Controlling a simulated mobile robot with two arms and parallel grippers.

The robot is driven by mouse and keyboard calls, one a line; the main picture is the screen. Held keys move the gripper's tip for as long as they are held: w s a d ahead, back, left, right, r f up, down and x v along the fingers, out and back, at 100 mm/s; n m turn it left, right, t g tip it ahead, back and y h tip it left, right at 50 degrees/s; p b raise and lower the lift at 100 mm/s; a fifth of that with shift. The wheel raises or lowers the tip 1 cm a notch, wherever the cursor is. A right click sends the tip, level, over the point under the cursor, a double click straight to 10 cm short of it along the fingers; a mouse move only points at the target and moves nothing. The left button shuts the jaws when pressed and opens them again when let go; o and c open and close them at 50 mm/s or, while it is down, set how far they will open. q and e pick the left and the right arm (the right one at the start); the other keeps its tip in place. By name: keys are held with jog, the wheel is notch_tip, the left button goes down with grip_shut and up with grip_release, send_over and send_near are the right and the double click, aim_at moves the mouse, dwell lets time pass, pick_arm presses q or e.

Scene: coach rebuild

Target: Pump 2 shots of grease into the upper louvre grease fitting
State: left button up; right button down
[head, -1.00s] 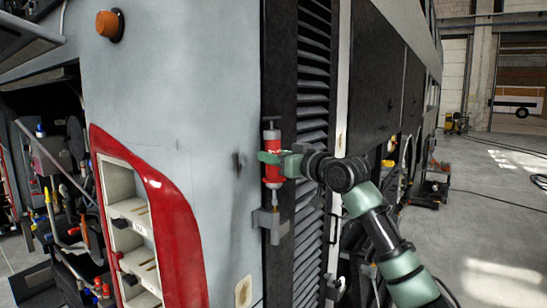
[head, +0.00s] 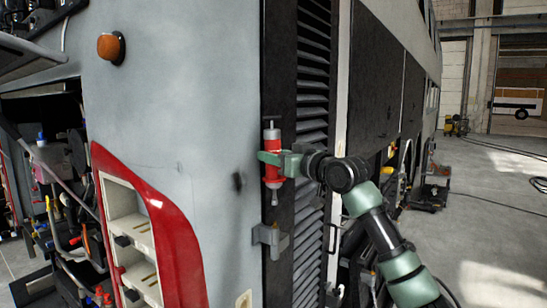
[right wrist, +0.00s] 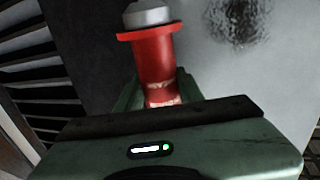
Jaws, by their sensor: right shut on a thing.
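A red grease gun (head: 272,162) with a grey cap and a thin pale nozzle stands upright in front of the black post beside the louvres. My right gripper (head: 268,157) is shut around its red body. The nozzle tip points down, apart from and just above a grey bracket (head: 270,236) on the post. In the right wrist view the red barrel (right wrist: 153,62) sits between the jaws. I cannot make out the upper louvre grease fitting. My left gripper is not in view.
The louvre panel (head: 313,110) runs vertically right of the post, close to my right gripper. The grey coach corner panel (head: 180,120) is to the left, with an open red-edged locker (head: 135,240) below. Free floor (head: 490,220) lies at the right.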

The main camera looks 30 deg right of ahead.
jog(key=shift+s+r, duration=0.15)
jog(key=shift+r, duration=0.15)
jog(key=shift+s+d+f+b, duration=0.1)
jog(key=shift+s+d+b, duration=0.2)
jog(key=shift+s+b, duration=0.2)
jog(key=s+d+b, duration=0.2)
jog(key=s+b, duration=0.1)
jog(key=s, duration=0.3)
jog(key=shift+d, duration=0.25)
jog(key=shift+s, duration=0.1)
